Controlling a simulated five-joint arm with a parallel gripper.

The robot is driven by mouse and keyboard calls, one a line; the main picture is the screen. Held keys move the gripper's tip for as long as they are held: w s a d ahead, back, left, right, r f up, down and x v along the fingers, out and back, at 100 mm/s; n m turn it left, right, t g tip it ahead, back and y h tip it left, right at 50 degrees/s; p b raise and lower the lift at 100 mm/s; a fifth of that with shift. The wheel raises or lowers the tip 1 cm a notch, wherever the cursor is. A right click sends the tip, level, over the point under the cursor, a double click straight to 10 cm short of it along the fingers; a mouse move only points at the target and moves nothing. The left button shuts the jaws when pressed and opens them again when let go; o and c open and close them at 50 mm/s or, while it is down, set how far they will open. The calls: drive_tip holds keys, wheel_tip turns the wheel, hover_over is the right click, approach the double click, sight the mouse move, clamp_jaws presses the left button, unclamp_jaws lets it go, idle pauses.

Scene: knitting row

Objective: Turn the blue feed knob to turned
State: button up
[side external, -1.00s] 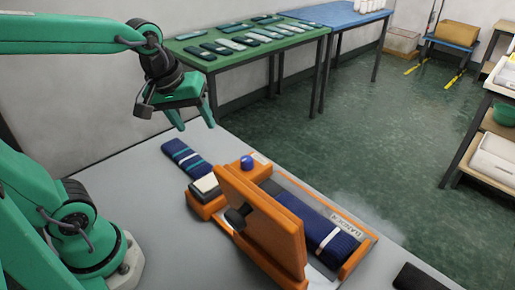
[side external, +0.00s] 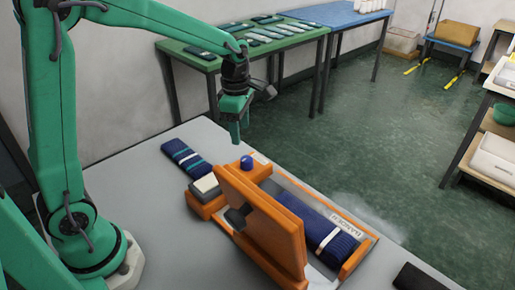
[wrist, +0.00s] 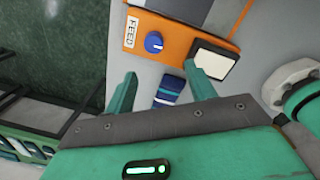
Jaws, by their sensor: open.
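The blue feed knob (side external: 246,162) stands on the back corner of an orange machine (side external: 204,206) on the grey table. In the wrist view the knob (wrist: 154,42) shows a pale pointer line and sits beside a FEED label (wrist: 131,32). My gripper (side external: 236,138) points down above and slightly left of the knob in the side view, apart from it. In the wrist view my open, empty gripper (wrist: 163,78) has its two fingers spread, with the knob ahead of them.
An orange panel (side external: 262,222) with a dark handle stands tilted up on the machine. A pale block (side external: 206,183) is beside the knob. A striped knit piece (side external: 186,158) lies left of the machine, and a blue knit roll (side external: 310,220) lies inside it. A dark object (side external: 425,278) lies front right.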

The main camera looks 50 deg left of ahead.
sight(247, 158)
drive_tip(key=w+f+n, duration=0.2)
drive_tip(key=shift+f+n+g, duration=0.3)
drive_tip(key=shift+n, duration=0.1)
drive_tip(key=shift+s+f, duration=0.1)
drive_tip(key=shift+f, duration=3.8)
drive_tip(key=shift+c, duration=0.2)
drive_tip(key=c, duration=0.9)
